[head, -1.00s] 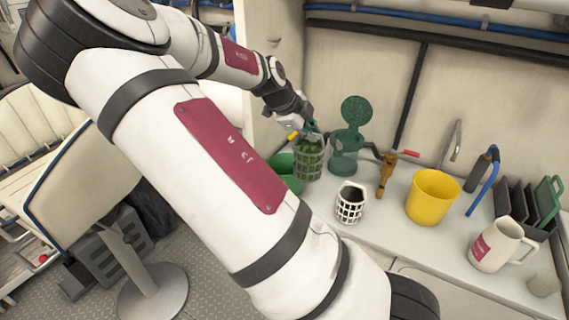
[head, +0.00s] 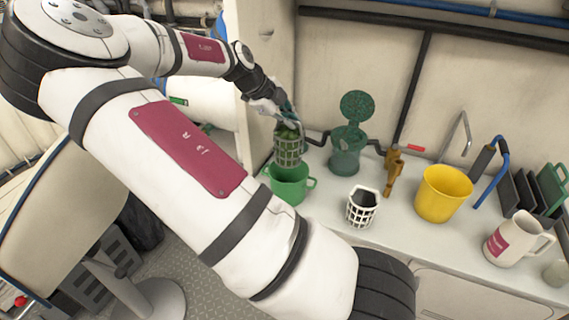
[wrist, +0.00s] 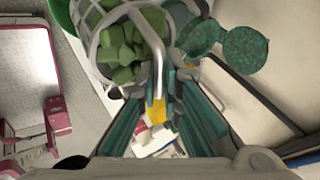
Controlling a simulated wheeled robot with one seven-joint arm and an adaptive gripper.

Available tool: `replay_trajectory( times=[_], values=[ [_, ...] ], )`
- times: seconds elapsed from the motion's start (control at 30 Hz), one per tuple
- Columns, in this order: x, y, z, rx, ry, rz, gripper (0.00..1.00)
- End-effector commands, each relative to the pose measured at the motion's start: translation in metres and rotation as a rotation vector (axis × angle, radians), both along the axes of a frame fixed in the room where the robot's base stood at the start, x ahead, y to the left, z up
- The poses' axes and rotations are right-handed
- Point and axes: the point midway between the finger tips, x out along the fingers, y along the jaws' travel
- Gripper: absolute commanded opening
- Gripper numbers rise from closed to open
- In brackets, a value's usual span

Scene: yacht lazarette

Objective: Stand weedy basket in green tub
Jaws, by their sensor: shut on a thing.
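The weedy basket (head: 289,150) is a grey-green lattice basket with green clumps inside. The green tub (head: 291,190), with side handles, stands on the counter directly below in the head view. The basket's lower end overlaps the tub's mouth there; I cannot tell whether it is inside or just above. In the wrist view the basket (wrist: 98,45) is at the top, against the fingertips of my gripper (wrist: 160,75), and a bit of green tub rim (wrist: 62,14) shows behind it.
A teal strainer (head: 345,155) with its lid raised stands right of the tub. A white lattice basket (head: 362,208), brass valve (head: 393,172), yellow bucket (head: 442,195) and white jug (head: 512,240) stand further right. A wall panel (head: 262,60) rises just left of my gripper.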

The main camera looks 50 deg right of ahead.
Motion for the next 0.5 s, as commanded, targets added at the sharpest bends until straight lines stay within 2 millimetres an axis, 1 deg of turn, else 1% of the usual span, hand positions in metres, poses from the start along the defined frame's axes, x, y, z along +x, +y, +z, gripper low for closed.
replay_trajectory(
  times=[0.03, 0.3, 0.4, 0.5],
  values=[
    [-0.001, 0.000, -0.013, 0.000, 0.006, -0.001, 0.00],
    [-0.001, 0.000, -0.079, 0.000, 0.005, 0.000, 0.00],
    [-0.001, -0.001, -0.098, -0.001, 0.004, 0.000, 0.00],
    [-0.001, -0.001, -0.112, -0.001, 0.003, 0.002, 0.00]
  ],
)
